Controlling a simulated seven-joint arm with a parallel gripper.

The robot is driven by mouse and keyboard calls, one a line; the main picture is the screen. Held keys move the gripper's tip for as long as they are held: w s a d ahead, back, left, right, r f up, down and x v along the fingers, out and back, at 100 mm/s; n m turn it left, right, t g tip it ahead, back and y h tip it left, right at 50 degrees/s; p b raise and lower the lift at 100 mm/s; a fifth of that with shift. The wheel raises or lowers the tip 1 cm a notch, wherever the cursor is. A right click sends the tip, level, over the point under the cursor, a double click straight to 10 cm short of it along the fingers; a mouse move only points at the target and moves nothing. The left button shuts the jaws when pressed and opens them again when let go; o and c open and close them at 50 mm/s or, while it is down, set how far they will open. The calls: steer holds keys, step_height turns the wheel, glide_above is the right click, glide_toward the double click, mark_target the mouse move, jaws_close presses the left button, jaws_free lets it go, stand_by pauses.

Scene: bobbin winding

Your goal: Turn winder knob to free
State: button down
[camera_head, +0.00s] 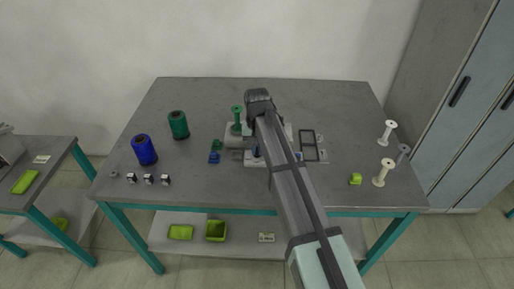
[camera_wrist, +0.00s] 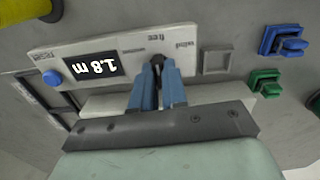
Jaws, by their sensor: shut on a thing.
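The winder's pale panel (camera_wrist: 120,50) fills the upper middle of the wrist view, upside down.
A blue spool (camera_head: 145,150) and a green spool (camera_head: 178,125) stand at the left of the table (camera_head: 300,92). Blue (camera_wrist: 285,42) and green (camera_wrist: 265,82) pieces lie beside the panel.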

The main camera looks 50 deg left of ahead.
mark_target(257, 149)
steer(key=shift+m, duration=0.3)
steer(key=c, duration=1.2)
jaws_free()
steer(key=shift+o, duration=0.2)
step_height(257, 149, up, 14)
